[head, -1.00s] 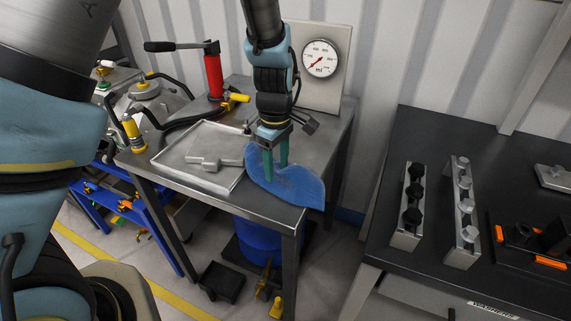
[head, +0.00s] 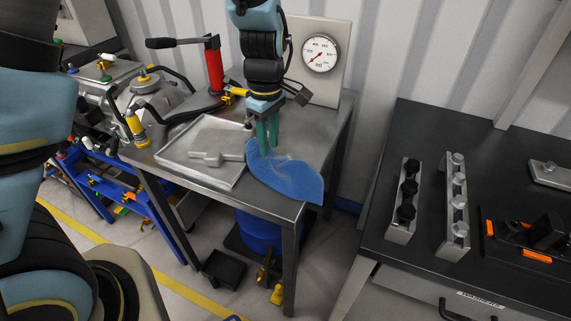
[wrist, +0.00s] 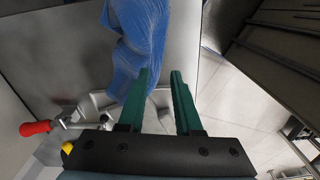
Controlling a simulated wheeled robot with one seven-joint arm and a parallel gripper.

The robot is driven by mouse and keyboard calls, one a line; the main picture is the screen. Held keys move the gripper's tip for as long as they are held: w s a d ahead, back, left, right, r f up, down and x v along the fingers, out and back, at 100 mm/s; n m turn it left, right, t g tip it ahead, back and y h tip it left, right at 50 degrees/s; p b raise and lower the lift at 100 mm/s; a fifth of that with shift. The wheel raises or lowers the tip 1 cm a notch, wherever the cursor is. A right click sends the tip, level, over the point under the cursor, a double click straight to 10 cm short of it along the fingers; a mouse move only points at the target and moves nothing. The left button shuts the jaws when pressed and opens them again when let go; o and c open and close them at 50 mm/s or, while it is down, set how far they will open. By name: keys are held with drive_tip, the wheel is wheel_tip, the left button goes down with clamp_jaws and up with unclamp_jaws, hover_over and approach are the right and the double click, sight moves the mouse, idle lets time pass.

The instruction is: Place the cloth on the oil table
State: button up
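The blue cloth (head: 292,178) lies on the right part of the grey metal oil table (head: 268,203), beside the tray. Its right end reaches the table's right edge. In the wrist view the cloth (wrist: 140,38) shows crumpled just beyond my left-hand finger. My gripper (head: 267,146) is above the cloth's far left part. In the wrist view the green fingers of my gripper (wrist: 161,72) stand apart with a clear gap and nothing gripped between them. Whether a fingertip still touches the cloth I cannot tell.
A shallow metal tray (head: 228,179) with a grey tool (head: 215,158) sits left of the cloth. A red hand pump (head: 213,70) and a pressure gauge (head: 320,53) stand behind. A dark workbench (head: 430,150) with metal blocks is at the right, across a gap.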

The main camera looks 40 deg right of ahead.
drive_tip(key=w+d, duration=0.1)
drive_tip(key=w, duration=0.3)
drive_tip(key=w+f, duration=0.1)
drive_tip(key=w, duration=0.3)
drive_tip(key=w+d, duration=0.1)
drive_tip(key=w, duration=0.3)
drive_tip(key=shift+w+d+f, duration=0.15)
drive_tip(key=shift+w+d, duration=0.15)
drive_tip(key=shift+w, duration=0.1)
clamp_jaws()
drive_tip(key=f, duration=0.2)
drive_tip(key=shift+s+f, duration=0.2)
drive_tip(key=shift+f, duration=0.15)
drive_tip(key=shift+f, duration=0.1)
wheel_tip(320, 180, down, 4)
drive_tip(key=b, duration=0.2)
drive_tip(key=shift+f+b, duration=0.15)
drive_tip(key=shift+b, duration=0.15)
wheel_tip(320, 180, up, 9)
drive_tip(key=p, duration=0.3)
drive_tip(key=shift+a, duration=0.1)
